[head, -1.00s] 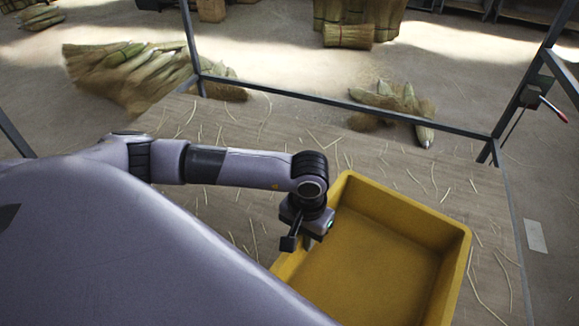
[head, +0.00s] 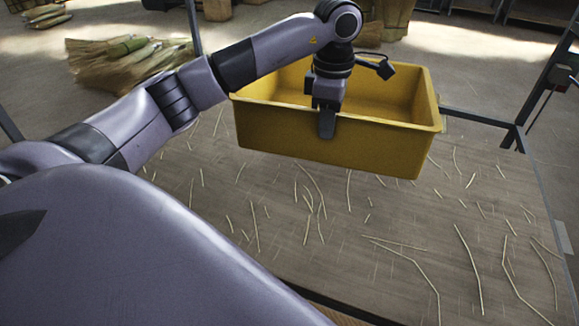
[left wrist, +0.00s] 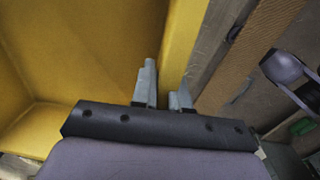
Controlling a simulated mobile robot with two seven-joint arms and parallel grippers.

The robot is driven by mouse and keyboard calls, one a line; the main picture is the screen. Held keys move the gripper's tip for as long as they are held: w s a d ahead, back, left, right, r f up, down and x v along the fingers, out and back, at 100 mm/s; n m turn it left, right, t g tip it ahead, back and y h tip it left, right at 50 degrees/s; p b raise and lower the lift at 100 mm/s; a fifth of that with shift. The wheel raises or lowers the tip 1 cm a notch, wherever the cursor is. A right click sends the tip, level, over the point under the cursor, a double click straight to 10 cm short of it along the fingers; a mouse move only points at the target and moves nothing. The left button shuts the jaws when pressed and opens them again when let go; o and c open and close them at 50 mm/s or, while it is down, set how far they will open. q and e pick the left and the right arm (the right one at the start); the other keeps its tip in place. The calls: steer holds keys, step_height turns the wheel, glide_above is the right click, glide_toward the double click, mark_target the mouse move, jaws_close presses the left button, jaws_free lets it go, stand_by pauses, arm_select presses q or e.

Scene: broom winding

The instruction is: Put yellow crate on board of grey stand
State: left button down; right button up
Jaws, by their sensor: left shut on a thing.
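The yellow crate (head: 330,139) is open-topped and empty as far as I see. It shows over the far part of the grey stand's straw-strewn board (head: 300,235). Whether its base touches the board or hangs above it, I cannot tell. My left gripper (head: 327,118) is shut on the crate's near wall, with one finger outside it. In the left wrist view, the fingers (left wrist: 164,95) straddle the crate's yellow wall (left wrist: 178,50).
Grey metal bars (head: 480,116) and a post frame the board's far side. Loose straws lie across the board, and its near and right parts are otherwise clear. Bundles of broom straw (head: 125,65) lie on the floor beyond.

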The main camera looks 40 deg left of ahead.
mark_target(322, 158)
arm_select(q)
step_height(322, 158, down, 18)
steer(key=n+b, duration=0.3)
steer(key=b, duration=0.1)
steer(key=shift+w+a, duration=0.35)
steer(key=shift+a, duration=0.05)
steer(key=c, duration=1.5)
jaws_free()
steer(key=shift+s+f, duration=0.1)
steer(key=shift+f, duration=0.1)
steer(key=o, duration=0.4)
steer(key=shift+c, duration=0.2)
step_height(322, 158, up, 11)
steer(key=shift+s+d+f+p, duration=0.1)
steer(key=shift+p, duration=0.6)
steer(key=shift+r, duration=0.65)
